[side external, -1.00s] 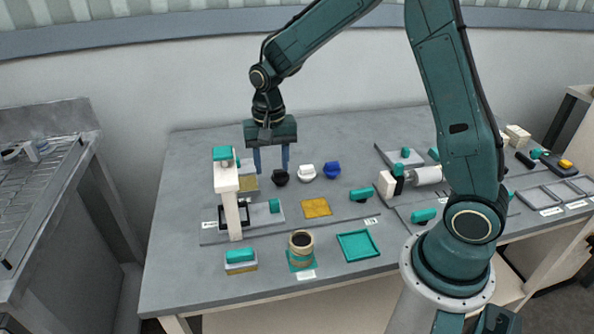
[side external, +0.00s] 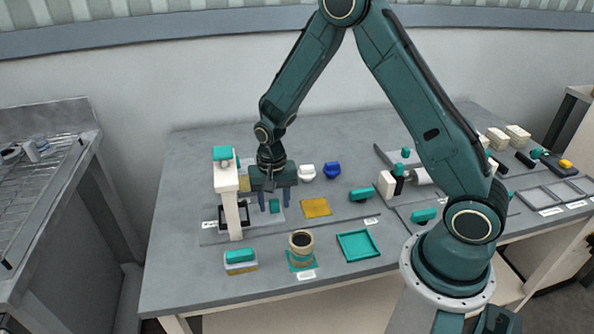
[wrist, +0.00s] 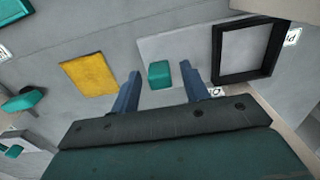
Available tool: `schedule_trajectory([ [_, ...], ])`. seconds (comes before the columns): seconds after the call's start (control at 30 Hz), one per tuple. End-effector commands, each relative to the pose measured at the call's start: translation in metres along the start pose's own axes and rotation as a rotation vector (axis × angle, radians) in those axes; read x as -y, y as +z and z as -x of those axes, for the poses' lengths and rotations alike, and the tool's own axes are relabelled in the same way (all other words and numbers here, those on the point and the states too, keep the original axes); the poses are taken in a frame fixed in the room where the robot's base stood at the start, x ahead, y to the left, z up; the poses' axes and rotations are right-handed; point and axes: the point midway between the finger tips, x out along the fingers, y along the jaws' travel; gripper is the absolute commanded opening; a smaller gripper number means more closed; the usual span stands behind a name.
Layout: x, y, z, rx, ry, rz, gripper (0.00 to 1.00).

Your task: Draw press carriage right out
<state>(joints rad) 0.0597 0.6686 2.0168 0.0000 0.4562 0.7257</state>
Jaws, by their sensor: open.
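The press carriage is a light grey plate (side external: 257,222) with a teal knob (side external: 274,205) on it and a black square frame at its left end. The frame lies at the foot of the cream press column (side external: 229,190). My gripper (side external: 274,207) is open and empty, pointing down at the knob. In the wrist view the teal knob (wrist: 159,74) shows between the two blue fingers (wrist: 161,88), with space on both sides. The black frame (wrist: 247,49) is right of the fingers there. Whether the fingertips reach down to knob height I cannot tell.
A yellow pad (side external: 316,208) lies right of the carriage. A jar (side external: 301,244), a teal tray (side external: 358,245) and a teal-handled block (side external: 240,260) stand in front. White (side external: 306,172) and blue (side external: 332,170) pieces sit behind. The press column is close on my gripper's left.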

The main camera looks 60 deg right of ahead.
Motion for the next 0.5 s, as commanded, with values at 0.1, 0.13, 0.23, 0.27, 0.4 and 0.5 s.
schedule_trajectory([
  [0.1,-0.0002,0.0002,-0.0030,0.000,0.000,0.000,0.45],
  [0.13,-0.0001,0.0002,-0.0033,0.000,0.000,0.000,0.45],
  [0.23,-0.0001,0.0001,-0.0035,0.000,0.000,0.000,0.45],
  [0.27,-0.0001,0.0001,-0.0035,0.000,0.000,0.000,0.45],
  [0.4,-0.0001,0.0001,-0.0034,0.000,0.000,0.000,0.38],
  [0.5,-0.0001,0.0001,-0.0033,0.000,0.000,0.000,0.18],
])
